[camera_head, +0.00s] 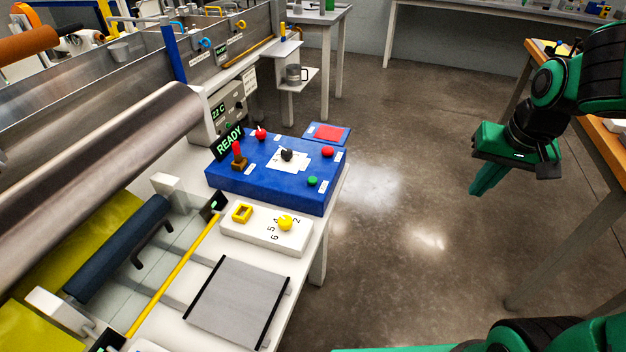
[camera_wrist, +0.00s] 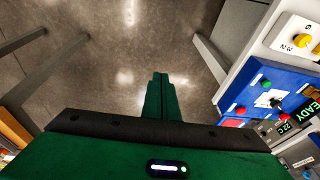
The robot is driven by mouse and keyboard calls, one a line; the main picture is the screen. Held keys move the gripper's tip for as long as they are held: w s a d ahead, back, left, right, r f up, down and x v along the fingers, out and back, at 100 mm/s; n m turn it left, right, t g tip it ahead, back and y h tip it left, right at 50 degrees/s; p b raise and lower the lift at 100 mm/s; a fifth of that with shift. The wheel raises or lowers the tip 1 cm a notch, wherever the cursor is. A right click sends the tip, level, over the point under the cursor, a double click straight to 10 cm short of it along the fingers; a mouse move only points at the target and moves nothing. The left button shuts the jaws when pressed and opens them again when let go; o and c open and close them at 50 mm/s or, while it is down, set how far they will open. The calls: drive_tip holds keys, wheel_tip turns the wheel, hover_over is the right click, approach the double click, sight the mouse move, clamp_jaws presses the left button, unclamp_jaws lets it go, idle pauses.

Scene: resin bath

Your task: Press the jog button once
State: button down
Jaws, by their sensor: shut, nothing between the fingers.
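A blue control box (camera_head: 225,181) stands on the white bench in the head view. A green button (camera_head: 312,181) is on its top near the front right corner. A red button (camera_head: 327,152) is farther back on the right side. The labels are too small to read, so I cannot tell which is marked jog. In the wrist view the green button (camera_wrist: 266,84) and red button (camera_wrist: 241,110) show at the right. My gripper (camera_head: 479,189) is shut and empty, over the floor well to the right of the box, pointing down; its fingers also show in the wrist view (camera_wrist: 158,82).
The box also carries a red-handled lever (camera_head: 238,152), a black knob (camera_head: 287,154) and a red knob (camera_head: 261,133). A white selector box (camera_head: 262,241) with a yellow knob (camera_head: 285,222) sits in front. Wooden tables stand at the right. Open floor (camera_head: 400,210) lies between.

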drive_tip(key=w+a+n+t+y, duration=0.1)
drive_tip(key=w+a, duration=0.6)
drive_tip(key=w, duration=0.1)
drive_tip(key=n+t+y, duration=0.2)
drive_tip(key=n+y, duration=0.1)
drive_tip(key=y, duration=0.3)
hover_over(316, 181)
wheel_tip(316, 181, down, 2)
drive_tip(key=shift+f, duration=0.1)
drive_tip(key=shift+f, duration=0.1)
drive_tip(key=shift+f, duration=4.3)
drive_tip(key=shift+f, duration=0.15)
drive_tip(key=shift+f, duration=0.25)
